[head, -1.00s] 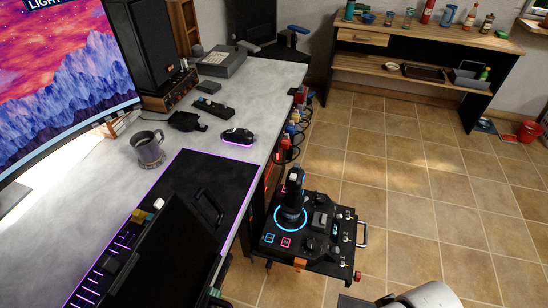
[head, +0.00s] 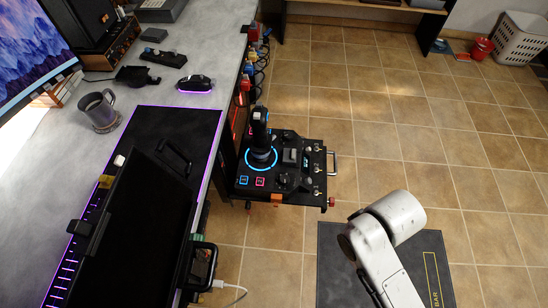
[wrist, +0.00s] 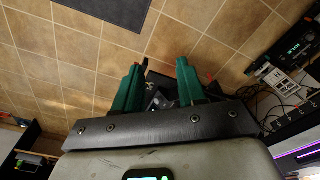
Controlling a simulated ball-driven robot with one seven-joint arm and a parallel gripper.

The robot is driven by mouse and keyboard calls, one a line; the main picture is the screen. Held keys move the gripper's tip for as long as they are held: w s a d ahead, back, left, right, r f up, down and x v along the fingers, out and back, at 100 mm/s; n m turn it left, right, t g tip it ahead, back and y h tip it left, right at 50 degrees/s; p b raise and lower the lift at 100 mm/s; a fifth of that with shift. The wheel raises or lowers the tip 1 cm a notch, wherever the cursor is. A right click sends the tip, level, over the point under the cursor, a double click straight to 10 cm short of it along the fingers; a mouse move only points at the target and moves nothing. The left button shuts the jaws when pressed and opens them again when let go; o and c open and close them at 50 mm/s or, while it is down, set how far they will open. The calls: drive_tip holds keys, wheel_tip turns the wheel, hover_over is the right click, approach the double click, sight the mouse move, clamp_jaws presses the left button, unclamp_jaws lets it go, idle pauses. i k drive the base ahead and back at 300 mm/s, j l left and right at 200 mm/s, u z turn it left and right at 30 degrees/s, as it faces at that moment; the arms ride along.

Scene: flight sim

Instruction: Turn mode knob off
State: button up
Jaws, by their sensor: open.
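The black control panel (head: 240,190) juts out from the desk's right side in the head view. It carries a joystick (head: 260,130) with a blue lit ring, lit buttons, toggle switches and small dark knobs (head: 282,181). I cannot tell which knob is the mode knob, or its setting. My gripper (wrist: 157,68) shows in the wrist view with two green fingers apart. Dark parts show between the fingers, too unclear to name. The gripper is outside the head view, where only my white arm (head: 400,215) shows, right of and nearer than the panel.
The grey desk (head: 215,100) with a mug (head: 98,112), a mouse (head: 196,83) and a black monitor (head: 135,230) lies left. Cables hang at its edge. A dark mat (head: 325,270) lies under my arm. The tiled floor (head: 400,120) right of the panel is clear.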

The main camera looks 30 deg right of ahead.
sight(288, 136)
drive_tip(key=i+l+z, duration=0.35)
drive_tip(key=i+z, duration=0.7)
drive_tip(key=i, duration=0.15)
